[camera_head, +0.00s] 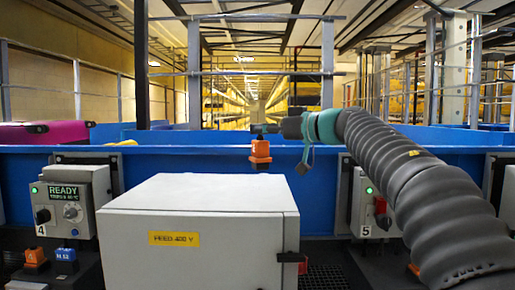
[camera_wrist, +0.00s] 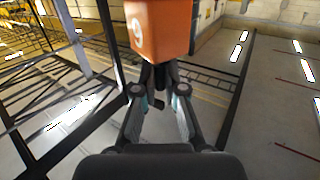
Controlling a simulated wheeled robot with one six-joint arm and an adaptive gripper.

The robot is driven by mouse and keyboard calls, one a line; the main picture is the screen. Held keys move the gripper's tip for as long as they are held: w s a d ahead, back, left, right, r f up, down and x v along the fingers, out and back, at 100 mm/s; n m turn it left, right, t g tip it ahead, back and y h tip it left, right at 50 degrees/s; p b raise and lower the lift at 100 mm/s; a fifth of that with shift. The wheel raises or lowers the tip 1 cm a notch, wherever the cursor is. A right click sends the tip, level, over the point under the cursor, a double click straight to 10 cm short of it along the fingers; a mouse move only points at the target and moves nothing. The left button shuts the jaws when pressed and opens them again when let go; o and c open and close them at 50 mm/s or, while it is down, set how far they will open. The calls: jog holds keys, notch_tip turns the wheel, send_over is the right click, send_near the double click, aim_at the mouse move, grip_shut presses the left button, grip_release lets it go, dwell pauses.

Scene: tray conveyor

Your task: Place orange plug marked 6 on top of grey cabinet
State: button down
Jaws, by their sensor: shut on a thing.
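The orange plug (camera_head: 260,152) is in the air beyond the back edge of the grey cabinet (camera_head: 205,193), against the blue conveyor wall. In the wrist view my gripper (camera_wrist: 160,76) is shut on the orange plug (camera_wrist: 158,28), which shows a white mark, a 6 or 9 by its shape. In the head view the fingers are small and hard to make out above the plug. The cabinet has a flat, empty top and a yellow "FEED 400 V" label. The plug appears higher in the picture than the cabinet top and apart from it.
Control box 4 (camera_head: 75,198) with a green READY display stands left, box 5 (camera_head: 366,205) right. Another orange plug (camera_head: 36,257) and a blue plug (camera_head: 66,254) sit low at left. A magenta case (camera_head: 45,133) rides behind the blue wall (camera_head: 215,160).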

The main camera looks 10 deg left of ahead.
aim_at(266, 147)
jog(key=shift+s+a+f, duration=0.2)
jog(key=shift+a+f, duration=0.1)
jog(key=shift+a, duration=0.15)
jog(key=shift+f+b, duration=0.95)
jog(key=shift+f, duration=1)
jog(key=shift+f, duration=0.1)
jog(key=c, duration=1.3)
grip_release()
jog(key=shift+o, duration=0.2)
jog(key=v, duration=1.2)
